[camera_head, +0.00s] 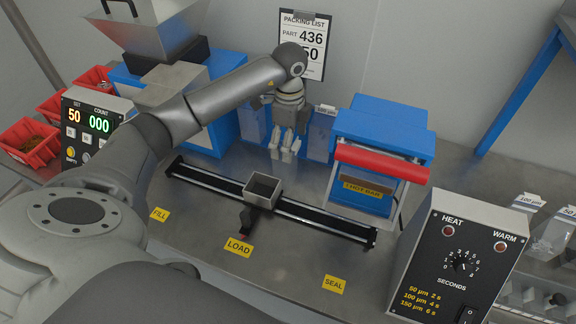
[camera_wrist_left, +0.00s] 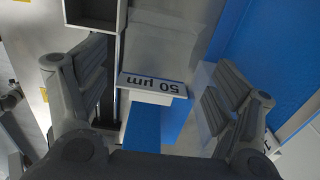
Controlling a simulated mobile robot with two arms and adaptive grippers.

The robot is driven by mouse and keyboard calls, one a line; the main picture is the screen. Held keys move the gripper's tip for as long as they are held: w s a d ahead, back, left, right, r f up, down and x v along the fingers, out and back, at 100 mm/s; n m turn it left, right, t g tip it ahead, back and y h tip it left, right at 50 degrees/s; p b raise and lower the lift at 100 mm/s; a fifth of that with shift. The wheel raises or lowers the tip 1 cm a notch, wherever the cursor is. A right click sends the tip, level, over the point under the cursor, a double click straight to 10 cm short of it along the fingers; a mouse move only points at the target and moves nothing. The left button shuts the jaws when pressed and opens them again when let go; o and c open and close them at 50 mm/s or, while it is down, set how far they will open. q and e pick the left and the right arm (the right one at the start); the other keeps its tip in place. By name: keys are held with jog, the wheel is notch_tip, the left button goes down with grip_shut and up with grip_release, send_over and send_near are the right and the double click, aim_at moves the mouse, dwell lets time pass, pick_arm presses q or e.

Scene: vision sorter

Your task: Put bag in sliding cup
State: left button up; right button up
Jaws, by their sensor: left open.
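My left gripper (camera_head: 285,152) is open, pointing down among the clear bags on their stand behind the slide rail. In the left wrist view its two fingers (camera_wrist_left: 158,95) are spread wide on either side of a white "50 µm" label (camera_wrist_left: 154,84). Clear bag film shows around that label, but its edges are hard to make out. The grey sliding cup (camera_head: 263,187), open at the top and empty, sits near the middle of the rail (camera_head: 318,219). Its corner shows at the top of the left wrist view (camera_wrist_left: 93,24). My right gripper is not in view.
Another clear bag (camera_head: 321,140) hangs to the right of my gripper. A heat control box (camera_head: 458,262) is at front right. The steel table near the yellow LOAD label (camera_head: 238,246) is clear.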

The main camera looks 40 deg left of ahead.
pick_arm(q)
jog(key=f, duration=0.2)
jog(key=f+p, duration=0.1)
jog(key=f, duration=0.2)
jog(key=shift+s+f, duration=0.2)
jog(key=shift+f, duration=0.15)
jog(key=c, duration=0.8)
jog(key=shift+r, duration=0.15)
